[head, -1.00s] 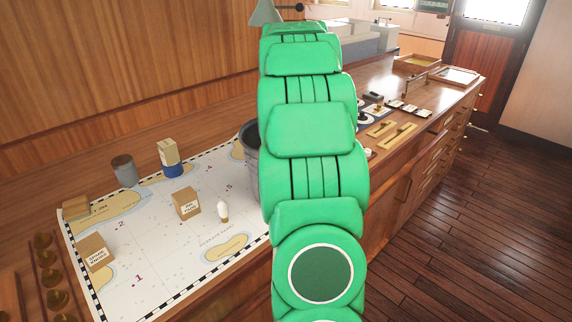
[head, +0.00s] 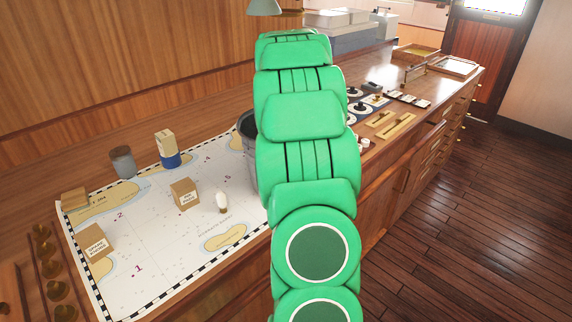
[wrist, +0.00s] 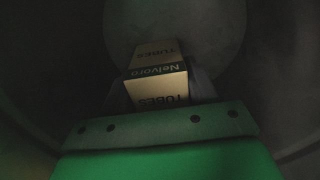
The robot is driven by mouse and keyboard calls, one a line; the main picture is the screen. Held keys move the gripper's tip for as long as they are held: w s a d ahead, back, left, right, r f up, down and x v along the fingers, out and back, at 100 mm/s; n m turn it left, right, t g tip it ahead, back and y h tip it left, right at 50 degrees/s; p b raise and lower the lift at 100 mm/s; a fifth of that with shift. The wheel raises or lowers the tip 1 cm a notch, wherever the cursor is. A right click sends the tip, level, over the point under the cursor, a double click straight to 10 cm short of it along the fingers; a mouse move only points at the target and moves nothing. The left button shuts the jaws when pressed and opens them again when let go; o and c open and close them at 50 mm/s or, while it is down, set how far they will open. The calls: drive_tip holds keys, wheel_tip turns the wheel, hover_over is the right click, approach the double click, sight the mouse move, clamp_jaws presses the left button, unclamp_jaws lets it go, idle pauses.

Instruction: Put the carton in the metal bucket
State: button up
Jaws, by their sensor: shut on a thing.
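The carton (wrist: 157,82), tan with a dark band reading "Nelvoro" and the word "TUBES", is in the wrist view, surrounded by a dark round interior. My gripper (wrist: 162,92) is shut on it; its fingers are dim and partly hidden. The metal bucket (head: 245,132) stands at the right side of the chart in the head view, mostly hidden behind my green arm. The dark curved wall (wrist: 275,70) around the carton in the wrist view looks like the bucket's inside. My gripper is hidden in the head view. I cannot tell whether the carton touches the bottom.
On the chart (head: 150,235) stand small brown boxes (head: 185,194), a blue-and-cream box (head: 167,149), a grey canister (head: 122,161) and a white bulb (head: 222,202). Brass levers and dials (head: 385,122) are right of my arm. The floor on the right is clear.

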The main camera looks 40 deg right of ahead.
drive_tip(key=o, duration=1.2)
drive_tip(key=shift+r, duration=0.1)
wheel_tip(320, 180, up, 12)
drive_tip(key=shift+r, duration=0.1)
